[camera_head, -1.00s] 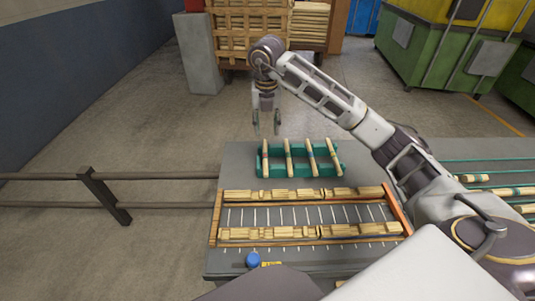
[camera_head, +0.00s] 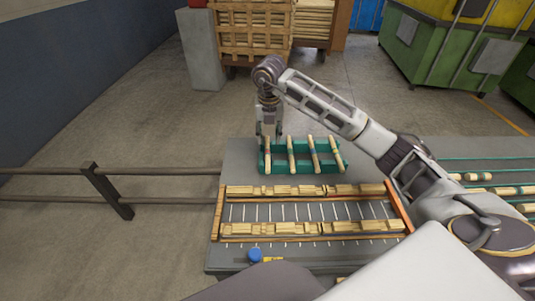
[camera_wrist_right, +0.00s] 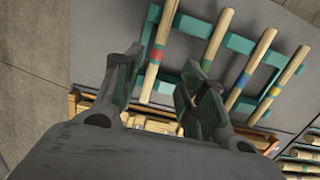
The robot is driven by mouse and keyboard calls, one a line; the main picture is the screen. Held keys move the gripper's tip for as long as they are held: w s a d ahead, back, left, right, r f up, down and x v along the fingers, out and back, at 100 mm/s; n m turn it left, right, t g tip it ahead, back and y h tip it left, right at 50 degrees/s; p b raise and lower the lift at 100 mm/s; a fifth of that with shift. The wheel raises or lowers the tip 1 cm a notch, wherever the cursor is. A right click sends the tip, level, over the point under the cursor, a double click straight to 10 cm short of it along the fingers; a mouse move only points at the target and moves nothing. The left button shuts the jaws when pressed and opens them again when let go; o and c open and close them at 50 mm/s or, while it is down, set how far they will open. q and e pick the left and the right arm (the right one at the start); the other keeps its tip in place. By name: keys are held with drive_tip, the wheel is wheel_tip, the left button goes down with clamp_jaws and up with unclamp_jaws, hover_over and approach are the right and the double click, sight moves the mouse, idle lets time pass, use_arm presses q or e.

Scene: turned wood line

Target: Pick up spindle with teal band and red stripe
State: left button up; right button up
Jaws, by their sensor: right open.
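Several wooden spindles lie side by side across a teal cradle (camera_head: 302,170). The leftmost one (camera_head: 267,159) shows a red stripe with a teal-green band beside it in the right wrist view (camera_wrist_right: 156,56). My right gripper (camera_head: 269,138) is open and empty at the far end of this spindle. In the right wrist view the spindle runs between the two spread fingers (camera_wrist_right: 165,68), apart from them as far as I can tell. My left gripper is out of view.
A wooden slotted rack (camera_head: 300,228) fills the table nearer to me. More spindles lie on teal rails (camera_head: 480,177) at the right. A blue knob (camera_head: 254,255) is at the front edge. Bare grey table (camera_head: 237,160) lies left of the cradle.

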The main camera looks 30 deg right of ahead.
sight(268, 151)
drive_tip(key=shift+w+f, duration=0.15)
drive_tip(key=shift+f, duration=1.1)
drive_tip(key=shift+w+f, duration=0.15)
drive_tip(key=shift+f, duration=1.15)
drive_tip(key=shift+w+f, duration=0.15)
drive_tip(key=shift+f, duration=1.1)
clamp_jaws()
